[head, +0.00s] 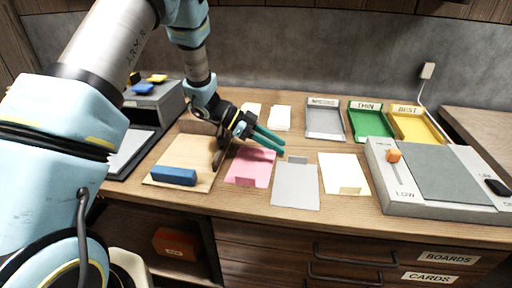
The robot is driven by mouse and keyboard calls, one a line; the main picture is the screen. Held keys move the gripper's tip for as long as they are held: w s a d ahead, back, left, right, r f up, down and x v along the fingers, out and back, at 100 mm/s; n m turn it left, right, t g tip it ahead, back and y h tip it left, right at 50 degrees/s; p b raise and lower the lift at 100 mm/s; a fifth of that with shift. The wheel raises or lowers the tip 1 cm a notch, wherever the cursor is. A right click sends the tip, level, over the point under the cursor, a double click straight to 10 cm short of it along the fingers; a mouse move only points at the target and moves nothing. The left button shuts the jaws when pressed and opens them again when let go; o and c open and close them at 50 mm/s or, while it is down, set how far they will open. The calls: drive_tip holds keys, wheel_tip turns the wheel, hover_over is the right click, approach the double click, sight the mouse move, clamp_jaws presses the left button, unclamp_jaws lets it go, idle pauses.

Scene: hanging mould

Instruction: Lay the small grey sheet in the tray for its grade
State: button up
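A grey sheet (295,188) lies flat on the table in the middle, with a small grey piece (297,160) at its far edge. I cannot tell whether that piece is separate. Three trays stand at the back right: a grey tray (325,123) with a label too small to read surely, a green tray (370,124) labelled THIN, and a yellow tray (416,127) labelled BEST. They look empty. My gripper (283,147) has two teal fingers, slightly apart with nothing seen between them. It hovers beyond the pink sheet, left of the small grey piece.
A pink sheet (250,164) and a cream sheet (343,172) flank the grey one. A wooden board (184,155) with a blue bar (173,176) lies left. A grey device (440,176) with an orange slider knob (393,155) is right. Pale sheets (280,117) lie behind.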

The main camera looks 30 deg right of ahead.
drive_tip(key=w+a+r+n+t+h, duration=0.1)
drive_tip(key=w+a+r+n+t, duration=0.15)
drive_tip(key=w, duration=0.35)
drive_tip(key=w+a+r+n+t+h, duration=0.1)
drive_tip(key=w+r+n+t, duration=0.1)
drive_tip(key=w+t, duration=0.25)
drive_tip(key=w+a+r+n+t+y, duration=0.3)
drive_tip(key=w+a+n+t, duration=0.35)
drive_tip(key=w+a, duration=0.45)
drive_tip(key=a+n+y, duration=0.3)
drive_tip(key=a, duration=0.6)
drive_tip(key=s+a+n+g+y, duration=0.1)
drive_tip(key=s+a+n, duration=0.3)
drive_tip(key=a, duration=0.4)
drive_tip(key=s+a+n+g+y, duration=0.1)
drive_tip(key=s+a+n+y, duration=0.3)
drive_tip(key=s+a, duration=0.3)
drive_tip(key=shift+s+a+r, duration=0.3)
drive_tip(key=shift+a+r, duration=0.15)
drive_tip(key=shift+a, duration=0.35)
drive_tip(key=shift+o, duration=0.5)
drive_tip(key=s+a+n+g, duration=0.2)
drive_tip(key=s, duration=0.6)
drive_tip(key=shift+n, duration=0.3)
